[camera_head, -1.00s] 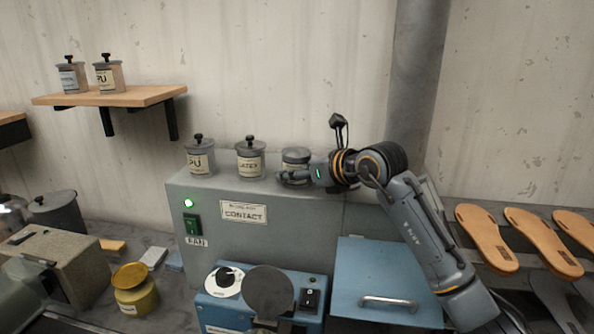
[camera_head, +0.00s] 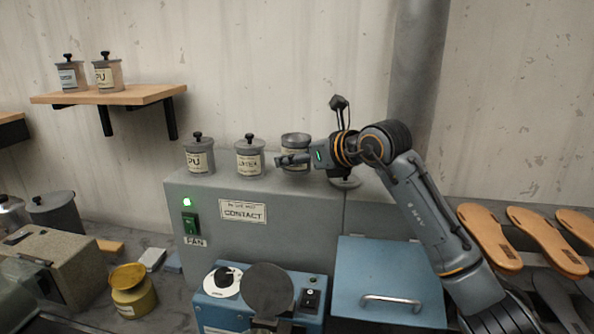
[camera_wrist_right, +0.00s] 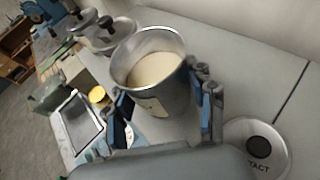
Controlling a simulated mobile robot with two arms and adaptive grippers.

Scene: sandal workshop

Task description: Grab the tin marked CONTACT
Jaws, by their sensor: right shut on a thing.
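My right gripper (camera_head: 291,160) (camera_wrist_right: 165,112) is shut on an open-topped metal tin (camera_head: 296,140) and holds it just above the grey fan cabinet's top. In the right wrist view, the tin (camera_wrist_right: 152,72) has cream-coloured contents and a pale label, too small to read; one finger is on each side. A round lid with a dark knob (camera_wrist_right: 258,147), lettered "TACT" in the visible part, lies beside it on the cabinet; it also shows below the gripper in the head view (camera_head: 346,183). My left gripper is not in view.
Lidded tins marked PU (camera_head: 200,158) and, apparently, LATEX (camera_head: 250,160) stand left of the held tin. The grey cabinet (camera_head: 300,225) carries a CONTACT sign (camera_head: 243,211). A pipe (camera_head: 420,70) rises behind my arm. A wall shelf (camera_head: 110,95) holds two more tins.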

